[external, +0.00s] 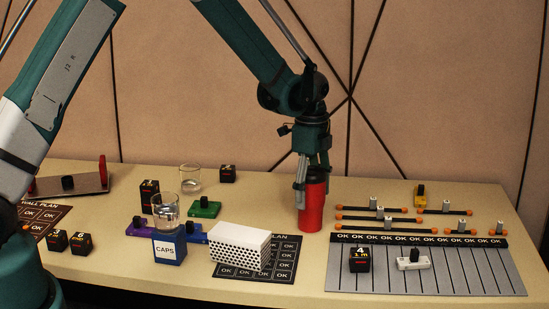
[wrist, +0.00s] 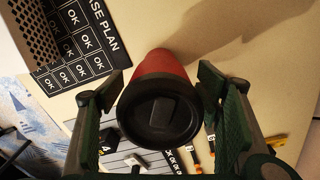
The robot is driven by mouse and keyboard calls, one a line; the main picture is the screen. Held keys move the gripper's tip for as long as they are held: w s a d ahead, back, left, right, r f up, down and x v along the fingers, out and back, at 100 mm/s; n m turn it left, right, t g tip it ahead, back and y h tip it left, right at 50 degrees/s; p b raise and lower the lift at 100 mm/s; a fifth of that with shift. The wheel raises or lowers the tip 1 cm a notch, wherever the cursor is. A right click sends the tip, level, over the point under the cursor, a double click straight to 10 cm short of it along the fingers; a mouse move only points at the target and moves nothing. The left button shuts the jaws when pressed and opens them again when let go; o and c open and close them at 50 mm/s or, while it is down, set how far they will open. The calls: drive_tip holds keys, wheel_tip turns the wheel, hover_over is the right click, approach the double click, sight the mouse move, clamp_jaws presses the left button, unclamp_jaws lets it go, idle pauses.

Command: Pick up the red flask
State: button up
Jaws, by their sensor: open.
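The red flask (external: 311,208) stands upright on the table, right of the white perforated box. In the wrist view the flask (wrist: 160,66) shows its black lid toward the camera. My gripper (external: 312,184) is over the flask from above, with its fingers down beside the upper part. In the wrist view my gripper (wrist: 167,88) is open, one finger on each side of the flask, with a gap visible at both sides. The lid is mostly hidden by the gripper in the external view.
A white perforated box (external: 239,245) stands close left of the flask. A blue CAPS box (external: 169,249) with a glass (external: 166,207) is further left. A grey OK board (external: 440,274) and several orange-tipped bars (external: 378,221) lie to the right. Bare table lies behind the flask.

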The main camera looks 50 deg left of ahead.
sight(311, 170)
drive_tip(key=shift+c, duration=0.2)
idle(0.4)
drive_tip(key=c, duration=1)
drive_tip(key=shift+c, duration=0.2)
drive_tip(key=shift+r+p, duration=0.55)
drive_tip(key=shift+r, duration=4.4)
